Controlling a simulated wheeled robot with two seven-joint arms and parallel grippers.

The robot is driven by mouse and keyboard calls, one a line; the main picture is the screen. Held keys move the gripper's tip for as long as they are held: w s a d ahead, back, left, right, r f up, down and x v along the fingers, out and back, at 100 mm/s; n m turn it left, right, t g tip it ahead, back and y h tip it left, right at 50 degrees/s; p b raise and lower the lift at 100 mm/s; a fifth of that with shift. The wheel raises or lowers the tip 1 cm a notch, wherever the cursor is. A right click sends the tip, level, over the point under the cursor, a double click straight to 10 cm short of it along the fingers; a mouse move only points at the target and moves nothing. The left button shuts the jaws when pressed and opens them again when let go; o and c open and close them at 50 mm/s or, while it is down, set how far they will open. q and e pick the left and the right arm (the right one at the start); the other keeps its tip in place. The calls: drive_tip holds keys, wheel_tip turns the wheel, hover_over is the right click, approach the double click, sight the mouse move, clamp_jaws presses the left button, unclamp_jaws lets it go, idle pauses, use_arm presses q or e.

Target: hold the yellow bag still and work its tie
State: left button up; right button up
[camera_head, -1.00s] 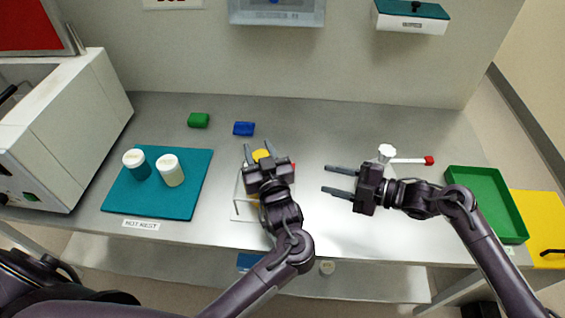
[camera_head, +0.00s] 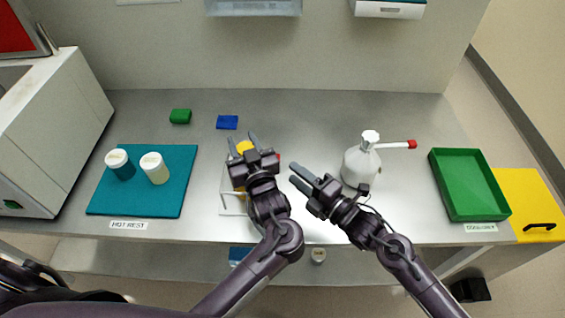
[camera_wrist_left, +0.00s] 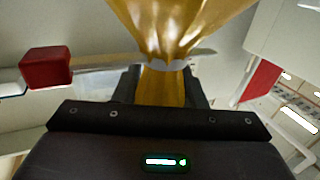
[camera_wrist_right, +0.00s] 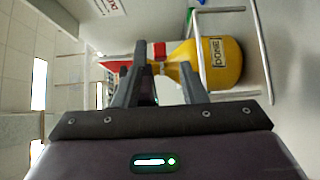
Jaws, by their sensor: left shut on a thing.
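The yellow bag (camera_head: 244,148) is mostly hidden under my left gripper (camera_head: 243,141) in the head view. In the left wrist view, the gathered neck of the bag (camera_wrist_left: 165,88) is between my left fingers, which are shut on it, and the bag flares out beyond. A pale tie strip crosses the neck, with a red tab (camera_wrist_left: 47,67) at its left end. My right gripper (camera_head: 297,177) is open and apart, to the right of the bag. In the right wrist view, the bag (camera_wrist_right: 222,64) bears a label reading DONE, and a red tab (camera_wrist_right: 158,49) shows at its neck.
A white frame (camera_head: 232,211) stands around the bag. A white bottle with a red-tipped spout (camera_head: 361,167) stands close to my right gripper. A teal mat (camera_head: 175,190) with two jars is at left, a green tray (camera_head: 468,185) at right. Green and blue blocks (camera_head: 227,122) lie behind.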

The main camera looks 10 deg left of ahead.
drive_tip(key=x, duration=0.5)
drive_tip(key=shift+w+a, duration=0.15)
drive_tip(key=shift+a, duration=0.1)
clamp_jaws()
